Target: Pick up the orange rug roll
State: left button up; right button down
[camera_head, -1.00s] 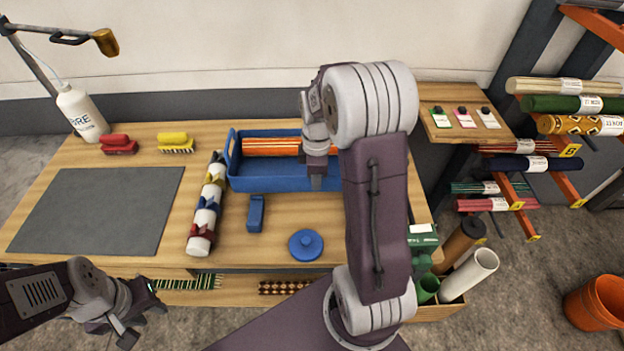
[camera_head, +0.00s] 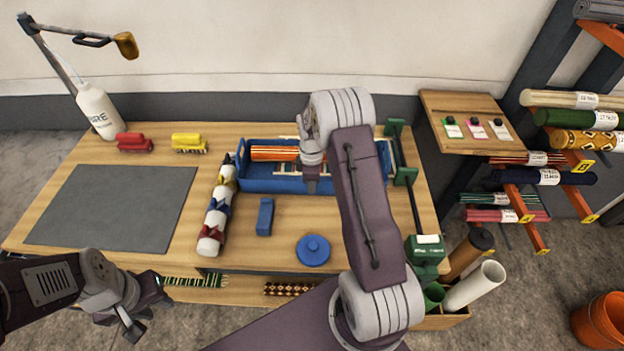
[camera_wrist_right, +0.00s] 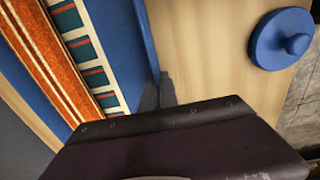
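The orange rug roll (camera_head: 272,153), striped with pale lines, lies lengthwise in the blue tray (camera_head: 260,185) on the bench. It also shows at the left of the right wrist view (camera_wrist_right: 48,50). Beside it in the tray lies a cream roll with teal and orange patches (camera_wrist_right: 88,58). My right gripper (camera_head: 311,186) points down over the tray's front side and hides part of the rolls. Its fingers are too unclear to tell open from shut. My left gripper (camera_head: 145,316) is open and empty at the lower left, in front of the bench.
A white patterned roll (camera_head: 215,215), a blue block (camera_head: 265,217) and a blue round lid (camera_head: 313,250) are near the tray. The grey mat (camera_head: 112,207) is bare. Racked rolls are at the right.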

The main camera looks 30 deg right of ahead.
jog(key=c, duration=1.6)
grip_release()
jog(key=shift+s, duration=0.15)
